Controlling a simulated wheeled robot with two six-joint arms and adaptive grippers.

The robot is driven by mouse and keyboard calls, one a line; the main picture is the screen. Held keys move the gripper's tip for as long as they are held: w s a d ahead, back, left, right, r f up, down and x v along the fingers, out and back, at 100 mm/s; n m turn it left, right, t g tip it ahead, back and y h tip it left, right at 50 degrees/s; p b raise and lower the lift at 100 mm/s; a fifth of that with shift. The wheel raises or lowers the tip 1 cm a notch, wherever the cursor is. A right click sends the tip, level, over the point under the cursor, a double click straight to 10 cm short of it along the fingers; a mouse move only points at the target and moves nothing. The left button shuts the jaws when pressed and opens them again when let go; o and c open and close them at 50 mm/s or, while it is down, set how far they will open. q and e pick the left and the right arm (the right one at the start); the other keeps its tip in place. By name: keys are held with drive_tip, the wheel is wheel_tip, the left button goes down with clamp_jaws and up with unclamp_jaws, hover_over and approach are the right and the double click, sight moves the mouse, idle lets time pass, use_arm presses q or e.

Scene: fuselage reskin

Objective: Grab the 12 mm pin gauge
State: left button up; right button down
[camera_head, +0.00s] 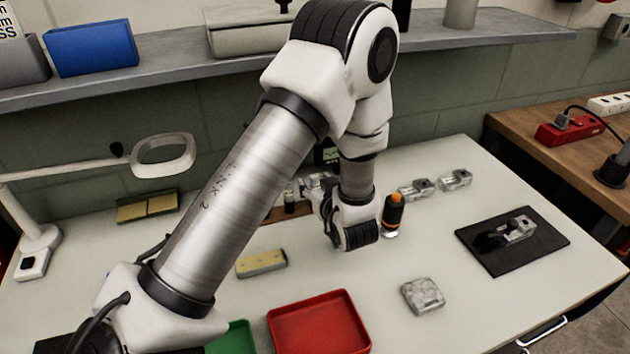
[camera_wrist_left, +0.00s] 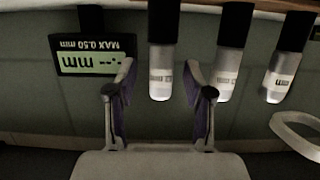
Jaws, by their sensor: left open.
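In the left wrist view, which looks upside down, three pin gauges show: a near one (camera_wrist_left: 163,62), a middle one (camera_wrist_left: 228,72) and an outer one (camera_wrist_left: 277,84). Each is a silver cylinder with a black part and a small label. The labels are too blurred for me to tell which is 12 mm. My left gripper (camera_wrist_left: 160,98) is open and empty, with the near gauge in line between its fingers. In the head view the left gripper (camera_head: 312,186) is at the back of the table, beside a small gauge (camera_head: 290,201). My arm hides the others. My right gripper is not in view.
A display reading "MAX 0.50 mm" (camera_wrist_left: 92,55) stands beside the gauges. An orange and black tool (camera_head: 393,213) stands right of my wrist. A red tray (camera_head: 320,325), a yellow-topped block (camera_head: 262,263), a grey block (camera_head: 423,295) and a black mat (camera_head: 480,260) are nearer.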

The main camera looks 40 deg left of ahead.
use_arm(q)
drive_tip(key=shift+w+a+f, duration=0.15)
drive_tip(key=shift+a+f, duration=0.05)
drive_tip(key=shift+a, duration=0.25)
drive_tip(key=shift+d+r, duration=0.1)
drive_tip(key=c, duration=0.5)
clamp_jaws()
